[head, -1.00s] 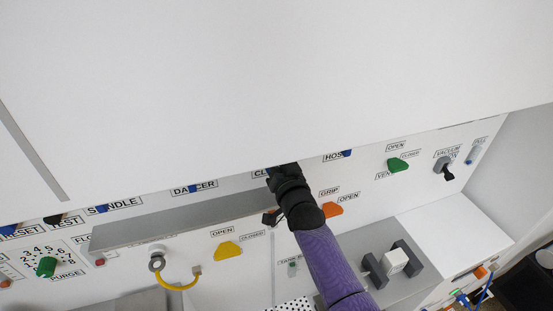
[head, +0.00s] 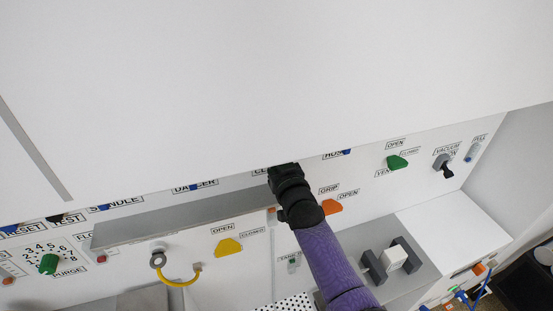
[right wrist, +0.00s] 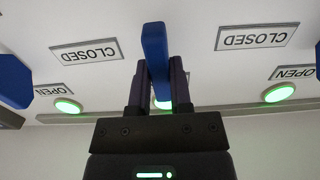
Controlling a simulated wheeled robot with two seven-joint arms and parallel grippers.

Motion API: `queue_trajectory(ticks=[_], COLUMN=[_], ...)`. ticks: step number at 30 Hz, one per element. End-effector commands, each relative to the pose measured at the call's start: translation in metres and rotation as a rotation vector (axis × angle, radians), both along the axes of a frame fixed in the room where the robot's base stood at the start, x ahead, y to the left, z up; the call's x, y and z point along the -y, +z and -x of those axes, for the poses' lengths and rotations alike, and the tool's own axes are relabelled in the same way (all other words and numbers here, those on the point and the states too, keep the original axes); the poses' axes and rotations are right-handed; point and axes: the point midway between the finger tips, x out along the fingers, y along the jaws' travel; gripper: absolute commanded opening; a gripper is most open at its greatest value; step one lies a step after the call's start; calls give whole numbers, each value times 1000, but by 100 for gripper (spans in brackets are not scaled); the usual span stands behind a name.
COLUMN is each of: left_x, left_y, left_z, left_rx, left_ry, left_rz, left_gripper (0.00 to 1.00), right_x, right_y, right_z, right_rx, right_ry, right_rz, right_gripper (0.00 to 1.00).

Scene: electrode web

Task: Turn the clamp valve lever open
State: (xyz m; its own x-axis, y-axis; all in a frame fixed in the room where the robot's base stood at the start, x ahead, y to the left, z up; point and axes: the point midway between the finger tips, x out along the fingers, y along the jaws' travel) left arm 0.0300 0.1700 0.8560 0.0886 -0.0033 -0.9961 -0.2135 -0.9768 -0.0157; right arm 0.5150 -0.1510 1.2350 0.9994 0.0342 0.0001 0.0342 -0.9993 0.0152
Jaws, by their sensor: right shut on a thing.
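A blue lever (right wrist: 154,48) stands between the two dark fingers of my right gripper (right wrist: 160,88) in the right wrist view. The gripper is shut on it, and the lever extends past the fingertips. In the head view, a white overhang hides the lever and fingertips. My black right wrist (head: 290,190) reaches up beneath a partly covered label starting "CL" (head: 261,171). In the right wrist view, CLOSED labels (right wrist: 86,51) and OPEN labels (right wrist: 294,72) appear upside down on either side of the lever. My left gripper is not in view.
Another blue lever (right wrist: 12,80) sits left in the wrist view, and green lights (right wrist: 278,93) glow nearby. In the head view, an orange GRIP lever (head: 331,207) is close beside my wrist. A yellow lever (head: 228,246) and green VENT lever (head: 397,162) are farther away.

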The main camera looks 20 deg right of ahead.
Motion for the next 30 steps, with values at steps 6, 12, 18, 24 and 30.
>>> queue_trajectory(ticks=[6,12,18,24,30], left_x=[0,0,0,0,0], left_y=[0,0,0,6,11], left_z=[0,0,0,0,0], left_rx=[0,0,0,0,0], left_ry=[0,0,1,1,1], left_rz=[0,0,0,0,0], left_gripper=[59,59,59,59,59], right_x=[0,0,0,1,2], right_y=[-1,-1,0,0,-1], right_z=[0,0,0,19,70], right_rx=[-3,-2,-1,-1,-3], right_ry=[0,0,0,0,0], right_rz=[2,1,0,0,1], right_gripper=[0,60,60,60,60])
